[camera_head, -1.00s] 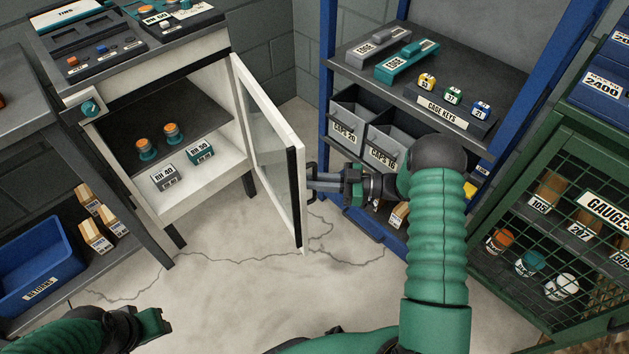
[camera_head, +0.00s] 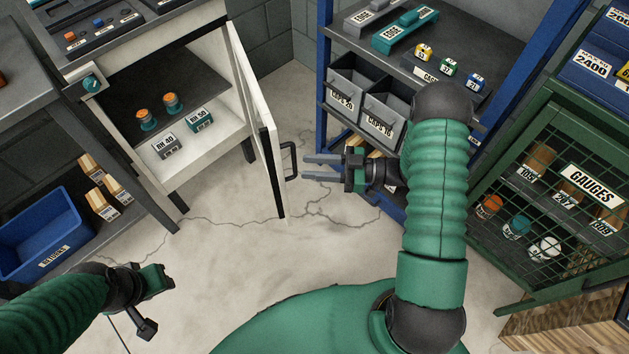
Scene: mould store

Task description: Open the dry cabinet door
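The white dry cabinet (camera_head: 215,158) stands at the left with its inside showing. Its glass-paned door (camera_head: 262,130) is hinged on the right side and stands swung wide open, seen nearly edge-on. A dark bar handle (camera_head: 290,160) sits on the door's outer face.
The cabinet holds orange-topped jars (camera_head: 171,103) and small labelled blocks (camera_head: 168,146). A blue rack (camera_head: 324,70) with grey bins (camera_head: 381,115) stands behind my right arm. A green mesh cage (camera_head: 487,187) is at the right. The floor below the door is clear.

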